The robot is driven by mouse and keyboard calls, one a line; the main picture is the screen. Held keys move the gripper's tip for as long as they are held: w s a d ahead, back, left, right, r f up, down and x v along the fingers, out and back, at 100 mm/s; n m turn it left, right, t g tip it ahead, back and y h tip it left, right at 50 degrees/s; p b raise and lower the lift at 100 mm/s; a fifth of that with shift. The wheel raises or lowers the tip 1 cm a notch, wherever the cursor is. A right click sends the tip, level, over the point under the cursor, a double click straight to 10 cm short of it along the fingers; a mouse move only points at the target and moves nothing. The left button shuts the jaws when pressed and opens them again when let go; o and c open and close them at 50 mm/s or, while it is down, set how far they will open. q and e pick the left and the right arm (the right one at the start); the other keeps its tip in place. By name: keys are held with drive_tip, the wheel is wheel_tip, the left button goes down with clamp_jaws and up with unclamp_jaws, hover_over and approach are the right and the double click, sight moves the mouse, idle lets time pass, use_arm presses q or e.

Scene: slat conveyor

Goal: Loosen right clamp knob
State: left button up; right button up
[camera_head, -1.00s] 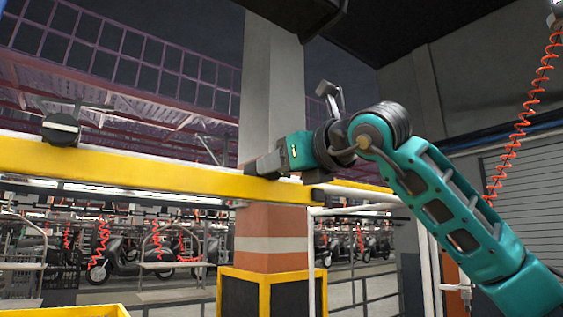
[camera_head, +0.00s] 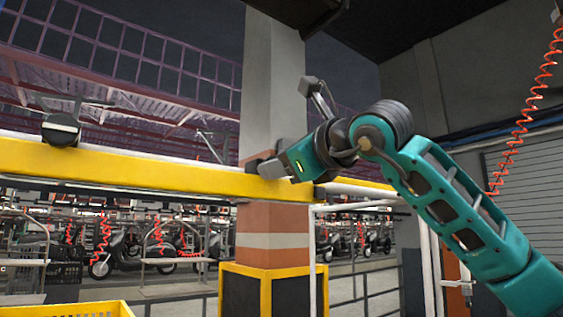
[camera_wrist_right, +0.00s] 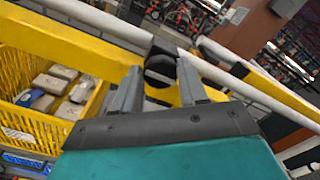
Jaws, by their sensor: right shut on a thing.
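The right clamp knob (camera_wrist_right: 160,68) is a dark round knob on the yellow beam; the right wrist view shows it between my two grey fingers. My right gripper (camera_head: 268,168) is at the beam and shut on this knob; it also shows in the right wrist view (camera_wrist_right: 161,88). In the head view the gripper hides most of the knob. A similar black left knob (camera_head: 61,129) with a pale bar across it sits on the yellow beam (camera_head: 150,170) at the left. My left gripper is not in view.
A yellow crate (camera_wrist_right: 30,127) with several pale boxes stands below the beam. A brick and white pillar (camera_head: 272,90) rises behind the beam. A red coiled hose (camera_head: 520,110) hangs at the right. Scooters stand in the background.

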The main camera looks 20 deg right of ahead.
drive_tip(key=o, duration=1.1)
drive_tip(key=shift+c, duration=0.2)
drive_tip(key=b+v, duration=0.2)
drive_tip(key=v, duration=1.1)
drive_tip(key=shift+b, duration=0.3)
